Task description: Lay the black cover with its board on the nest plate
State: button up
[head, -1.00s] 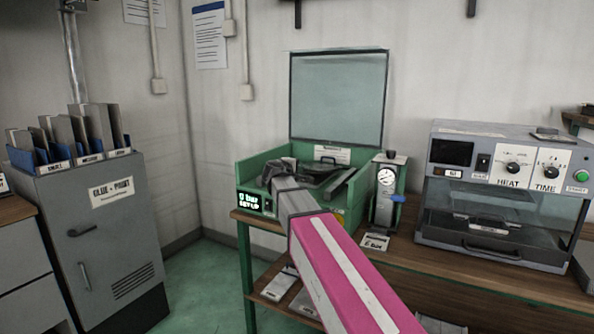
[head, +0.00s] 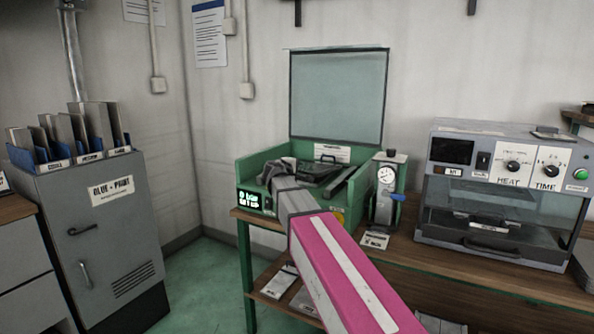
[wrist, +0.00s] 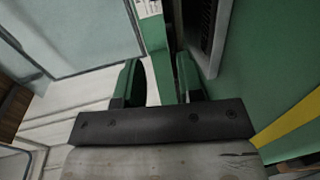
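A dark flat piece with a black handle, which looks like the black cover (head: 318,172), lies in the open green fixture (head: 245,171) in the head view. The board and the nest plate cannot be made out apart from it. My gripper (head: 270,172) is at the left of the fixture, beside the dark piece, its fingertips partly hidden by my arm. In the wrist view my gripper (wrist: 160,82) has its two fingers apart, with nothing visible held between them. A dark slotted edge (wrist: 202,25) shows just beyond the right finger.
The fixture's clear lid (head: 338,98) stands raised behind it. A gauge unit (head: 385,190) with a blue lever stands close on the right. A heater box (head: 490,200) is farther right on the bench. A grey cabinet (head: 105,230) with panels stands at the left, with open floor between.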

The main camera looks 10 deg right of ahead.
jog(key=v, duration=1)
jog(key=shift+s+a, duration=0.3)
dwell(0.7)
